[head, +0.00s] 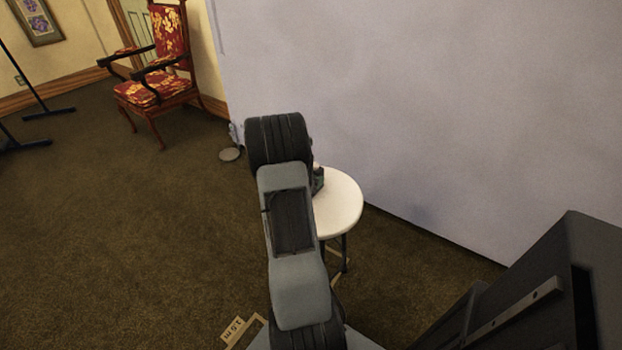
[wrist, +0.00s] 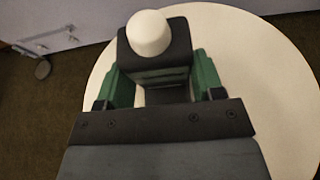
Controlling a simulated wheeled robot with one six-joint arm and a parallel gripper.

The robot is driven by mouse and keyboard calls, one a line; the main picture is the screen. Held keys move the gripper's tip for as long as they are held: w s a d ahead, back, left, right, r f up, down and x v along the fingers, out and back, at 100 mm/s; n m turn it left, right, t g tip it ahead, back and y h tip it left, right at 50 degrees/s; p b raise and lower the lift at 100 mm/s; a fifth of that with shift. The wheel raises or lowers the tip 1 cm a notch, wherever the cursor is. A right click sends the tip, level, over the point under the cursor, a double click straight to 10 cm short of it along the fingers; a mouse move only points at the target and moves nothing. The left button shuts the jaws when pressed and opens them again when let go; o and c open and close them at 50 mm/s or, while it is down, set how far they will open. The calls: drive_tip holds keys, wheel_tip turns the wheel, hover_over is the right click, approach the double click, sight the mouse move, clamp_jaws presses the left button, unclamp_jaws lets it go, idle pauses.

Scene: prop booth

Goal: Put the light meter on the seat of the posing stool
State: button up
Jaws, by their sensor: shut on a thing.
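The light meter (wrist: 155,45) is a dark block with a white dome on top, seen in the wrist view. My gripper (wrist: 160,85) has green fingers on both sides of the meter and is shut on it. The pale round seat of the posing stool (wrist: 240,40) lies directly beneath the meter in the wrist view. In the head view the seat (head: 340,205) shows to the right of my arm, which hides its left part. A small part of my gripper (head: 318,180) shows over the seat there. I cannot tell whether the meter touches the seat.
A tall pale grey wall panel (head: 430,110) stands just behind the stool. A red patterned armchair (head: 155,75) is at the back left. A small round disc (head: 230,154) lies on the floor by the panel's left end.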

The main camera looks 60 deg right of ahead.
drive_tip(key=shift+f+b, duration=0.2)
drive_tip(key=shift+b, duration=0.2)
drive_tip(key=o, duration=1.2)
drive_tip(key=shift+c, duration=0.2)
drive_tip(key=shift+r, duration=0.1)
